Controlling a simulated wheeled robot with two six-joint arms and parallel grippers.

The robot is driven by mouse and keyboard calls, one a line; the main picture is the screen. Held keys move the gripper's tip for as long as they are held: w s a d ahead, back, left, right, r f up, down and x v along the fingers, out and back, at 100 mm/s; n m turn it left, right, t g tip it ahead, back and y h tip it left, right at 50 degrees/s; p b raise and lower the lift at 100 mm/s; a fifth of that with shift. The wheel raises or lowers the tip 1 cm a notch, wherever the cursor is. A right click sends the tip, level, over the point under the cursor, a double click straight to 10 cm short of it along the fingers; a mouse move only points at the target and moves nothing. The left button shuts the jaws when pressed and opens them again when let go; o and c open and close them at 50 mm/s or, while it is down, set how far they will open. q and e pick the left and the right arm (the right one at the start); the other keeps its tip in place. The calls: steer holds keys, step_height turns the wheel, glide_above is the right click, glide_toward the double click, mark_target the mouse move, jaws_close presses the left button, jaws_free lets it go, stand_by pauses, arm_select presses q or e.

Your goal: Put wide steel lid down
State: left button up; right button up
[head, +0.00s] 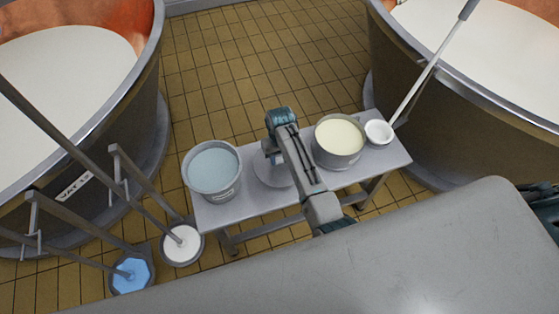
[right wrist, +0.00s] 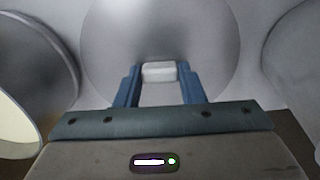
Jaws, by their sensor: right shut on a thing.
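The wide steel lid (head: 267,177) is a round grey disc over the small steel table (head: 248,203), between a steel bucket and a steel pot. It lies flat or nearly so; I cannot tell whether it touches the table top. My right gripper (head: 272,156) is above it, and my arm hides part of the lid. In the right wrist view the gripper's blue fingers (right wrist: 159,88) are shut on the lid's pale knob (right wrist: 159,71), with the lid's face (right wrist: 205,40) behind. My left gripper is not in view.
The bucket (head: 226,192) of bluish liquid stands left of the lid. The pot (head: 339,158) of cream-coloured contents and a white ladle (head: 379,132) are to the right. Copper vats (head: 148,85) flank the table. Two floor buckets (head: 182,258) with long handles stand front left.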

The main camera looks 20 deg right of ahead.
mark_target(280, 162)
steer(key=shift+w+f, duration=0.15)
steer(key=shift+f, duration=1.6)
steer(key=shift+f, duration=0.15)
steer(key=o, duration=1)
step_height(280, 162, up, 12)
steer(key=shift+r, duration=0.2)
